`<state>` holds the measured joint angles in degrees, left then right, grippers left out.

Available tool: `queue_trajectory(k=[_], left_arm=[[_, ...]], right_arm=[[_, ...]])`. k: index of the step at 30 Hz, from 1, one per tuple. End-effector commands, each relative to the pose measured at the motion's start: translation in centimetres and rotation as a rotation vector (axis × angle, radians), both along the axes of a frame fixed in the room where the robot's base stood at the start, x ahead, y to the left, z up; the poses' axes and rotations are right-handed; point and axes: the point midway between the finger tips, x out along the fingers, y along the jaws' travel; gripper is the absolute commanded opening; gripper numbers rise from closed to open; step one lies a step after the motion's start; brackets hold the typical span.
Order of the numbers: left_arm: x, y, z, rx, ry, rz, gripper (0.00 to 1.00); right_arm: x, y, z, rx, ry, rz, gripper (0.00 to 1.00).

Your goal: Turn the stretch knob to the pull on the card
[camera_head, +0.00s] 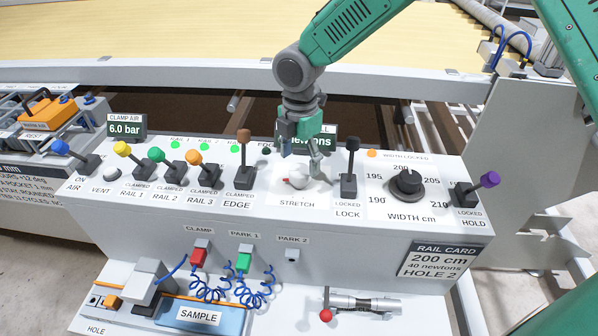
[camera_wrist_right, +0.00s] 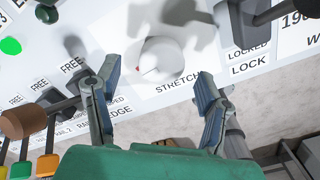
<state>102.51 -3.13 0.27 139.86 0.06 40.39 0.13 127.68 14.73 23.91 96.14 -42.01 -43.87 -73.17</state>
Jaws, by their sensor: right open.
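The stretch knob (camera_head: 297,181) is a round white knob with a red mark on the sloping panel, above the label STRETCH. In the right wrist view the knob (camera_wrist_right: 160,62) lies beyond and between my fingertips, its red mark toward the left. My right gripper (camera_head: 304,158) is open over the knob; I see no contact. The rail card (camera_head: 440,262) at lower right reads 200 cm, 40 newtons, HOLE 2. A dark display (camera_head: 326,140) behind the gripper ends in "newtons"; its number is hidden. My left gripper is out of view.
A brown-tipped EDGE lever (camera_head: 244,146) stands left of the knob and a black LOCK lever (camera_head: 350,165) right of it. Further right are the black width knob (camera_head: 406,183) and purple HOLD lever (camera_head: 487,181). Several coloured rail levers stand at left.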

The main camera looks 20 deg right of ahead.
Motion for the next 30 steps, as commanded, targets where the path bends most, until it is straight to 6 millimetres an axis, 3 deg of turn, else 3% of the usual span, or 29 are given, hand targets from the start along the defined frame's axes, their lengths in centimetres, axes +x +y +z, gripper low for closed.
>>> queue_trajectory(k=[3, 9, 19, 24, 30], left_arm=[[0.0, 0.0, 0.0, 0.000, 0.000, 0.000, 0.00], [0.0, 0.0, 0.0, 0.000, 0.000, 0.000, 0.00], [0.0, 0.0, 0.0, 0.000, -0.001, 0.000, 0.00], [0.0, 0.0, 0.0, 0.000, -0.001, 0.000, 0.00], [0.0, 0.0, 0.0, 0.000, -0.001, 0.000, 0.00]], right_arm=[[-0.1, 0.0, -2.0, 0.000, 0.001, 0.001, 0.64], [-0.1, 0.0, -3.9, 0.000, -0.001, 0.000, 0.64], [-0.1, 0.0, -4.2, 0.000, -0.002, 0.001, 0.64], [-0.1, 0.0, -4.2, 0.001, -0.002, 0.000, 0.14], [-0.1, 0.0, -4.1, 0.001, -0.002, -0.005, 0.14]])
